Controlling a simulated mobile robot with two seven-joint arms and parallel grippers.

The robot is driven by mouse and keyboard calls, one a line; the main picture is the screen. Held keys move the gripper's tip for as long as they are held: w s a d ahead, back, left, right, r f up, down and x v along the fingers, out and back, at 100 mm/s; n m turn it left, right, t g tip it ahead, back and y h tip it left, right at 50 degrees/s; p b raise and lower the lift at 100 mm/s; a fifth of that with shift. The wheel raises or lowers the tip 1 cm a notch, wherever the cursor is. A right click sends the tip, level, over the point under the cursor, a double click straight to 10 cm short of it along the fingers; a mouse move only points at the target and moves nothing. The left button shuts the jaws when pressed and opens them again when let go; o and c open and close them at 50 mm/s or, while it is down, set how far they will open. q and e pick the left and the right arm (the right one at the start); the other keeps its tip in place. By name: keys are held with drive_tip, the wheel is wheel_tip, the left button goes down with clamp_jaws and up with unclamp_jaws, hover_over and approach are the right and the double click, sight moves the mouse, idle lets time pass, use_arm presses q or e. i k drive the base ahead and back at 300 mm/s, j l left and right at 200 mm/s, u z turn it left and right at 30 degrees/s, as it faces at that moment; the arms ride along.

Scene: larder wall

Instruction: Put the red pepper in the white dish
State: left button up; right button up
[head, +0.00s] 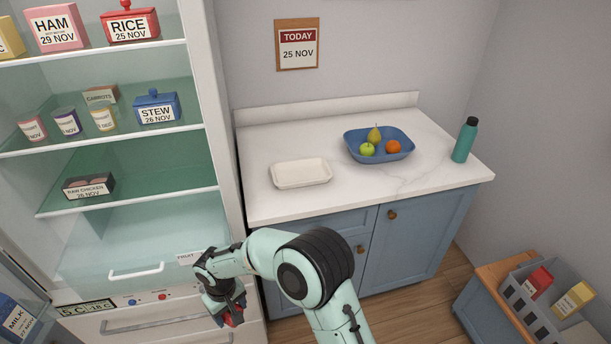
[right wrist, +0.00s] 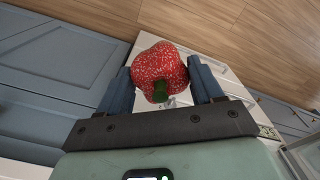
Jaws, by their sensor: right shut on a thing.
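The red pepper (right wrist: 159,72) is held between the two fingers of my right gripper (right wrist: 163,85), its green stem toward the wrist camera. In the head view my right gripper (head: 230,312) is low in front of the fridge drawers, and only a bit of red pepper (head: 236,318) shows at its jaws. The white dish (head: 301,173) is a shallow, empty rectangular dish on the white counter, up and to the right of the gripper. My left gripper is in neither view.
On the counter (head: 420,185) stand a blue tray (head: 381,153) with fruit and a teal bottle (head: 465,139). The open fridge (head: 120,195) with labelled tubs is at the left. A grey crate (head: 529,305) sits at the lower right. Counter room around the dish is clear.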

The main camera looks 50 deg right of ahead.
sight(300, 176)
drive_tip(key=k+l, duration=0.1)
drive_tip(key=l, duration=0.35)
drive_tip(key=k+l, duration=0.1)
drive_tip(key=l, duration=0.8)
drive_tip(key=k+l, duration=0.15)
drive_tip(key=l, duration=0.3)
